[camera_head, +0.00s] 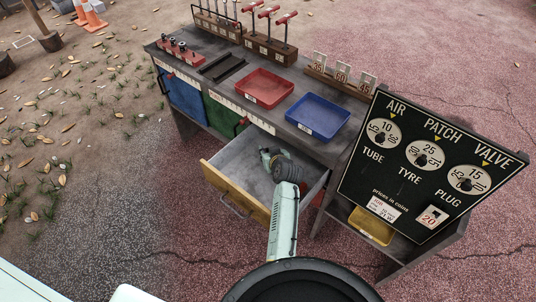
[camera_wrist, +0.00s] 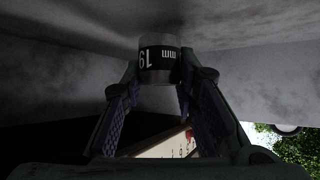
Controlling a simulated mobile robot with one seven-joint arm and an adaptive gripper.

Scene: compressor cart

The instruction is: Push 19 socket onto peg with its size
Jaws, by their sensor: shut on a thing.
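The 19 socket (camera_wrist: 158,42) is a grey cylinder with a black band reading "19 mm", upside down in the wrist view. My gripper (camera_wrist: 160,78) is shut on it, with a finger on each side. In the head view my gripper (camera_head: 268,157) is down inside the open yellow-fronted drawer (camera_head: 222,192), and the socket cannot be made out there. A red rail (camera_head: 180,53) with several small dark upright parts stands at the cart top's left end. Its size marks are too small to read.
A red tray (camera_head: 264,88) and a blue tray (camera_head: 318,117) lie on the cart top above the drawer. A black price board (camera_head: 425,165) stands at the right. Racks with red-handled tools (camera_head: 270,45) line the back edge.

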